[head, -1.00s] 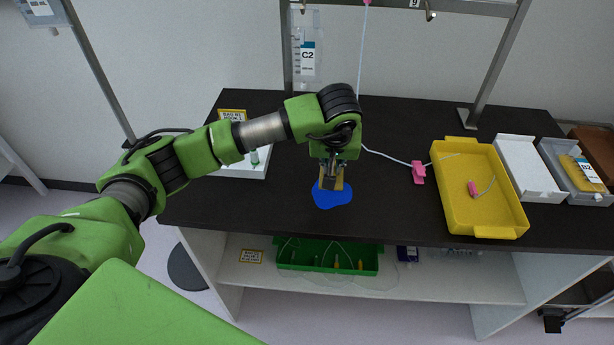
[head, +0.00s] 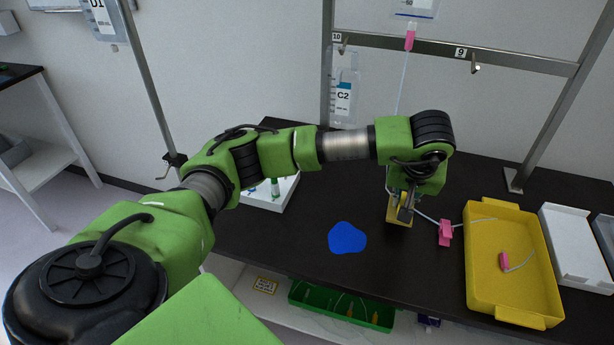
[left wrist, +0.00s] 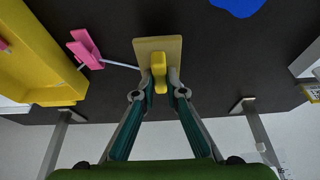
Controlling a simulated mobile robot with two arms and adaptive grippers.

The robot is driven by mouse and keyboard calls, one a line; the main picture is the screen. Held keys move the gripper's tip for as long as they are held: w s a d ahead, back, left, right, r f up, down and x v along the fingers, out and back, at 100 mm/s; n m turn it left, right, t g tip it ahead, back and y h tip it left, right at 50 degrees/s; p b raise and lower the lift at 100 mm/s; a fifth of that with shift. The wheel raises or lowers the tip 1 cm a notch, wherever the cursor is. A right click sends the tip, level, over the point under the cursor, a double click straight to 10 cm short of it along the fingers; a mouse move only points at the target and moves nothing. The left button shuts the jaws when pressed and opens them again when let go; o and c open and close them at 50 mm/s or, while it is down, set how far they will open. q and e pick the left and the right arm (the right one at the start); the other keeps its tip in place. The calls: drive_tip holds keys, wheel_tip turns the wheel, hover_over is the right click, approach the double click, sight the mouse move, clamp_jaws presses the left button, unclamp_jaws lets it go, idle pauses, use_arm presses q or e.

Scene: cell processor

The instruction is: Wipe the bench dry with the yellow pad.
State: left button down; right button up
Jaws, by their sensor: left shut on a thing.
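My left gripper (head: 404,204) is shut on the yellow pad (head: 398,216) by its raised grip, over the dark bench. The pad also shows in the left wrist view (left wrist: 158,48), between the fingertips (left wrist: 159,84). I cannot tell whether it touches the bench top. A blue puddle (head: 347,238) lies on the bench (head: 310,212), left of the pad and apart from it. The puddle also shows at the top of the left wrist view (left wrist: 238,5). My right gripper is not in view.
A pink clamp (head: 445,232) on a thin tube lies just right of the pad. Beyond it stand a yellow tray (head: 484,290) and a white tray (head: 574,245). A white holder (head: 284,192) is at the left. A metal rack with a C2 bag (head: 344,98) rises behind.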

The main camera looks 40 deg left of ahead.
sight(401, 202)
use_arm(q)
drive_tip(key=r, duration=0.1)
drive_tip(key=r+p, duration=0.1)
drive_tip(key=r, duration=0.2)
drive_tip(key=shift+s+a, duration=0.35)
drive_tip(key=shift+s, duration=0.05)
drive_tip(key=shift+w+d+r+p, duration=0.15)
drive_tip(key=shift+w+r+p, duration=0.05)
drive_tip(key=shift+r+p, duration=0.15)
drive_tip(key=shift+s, duration=0.1)
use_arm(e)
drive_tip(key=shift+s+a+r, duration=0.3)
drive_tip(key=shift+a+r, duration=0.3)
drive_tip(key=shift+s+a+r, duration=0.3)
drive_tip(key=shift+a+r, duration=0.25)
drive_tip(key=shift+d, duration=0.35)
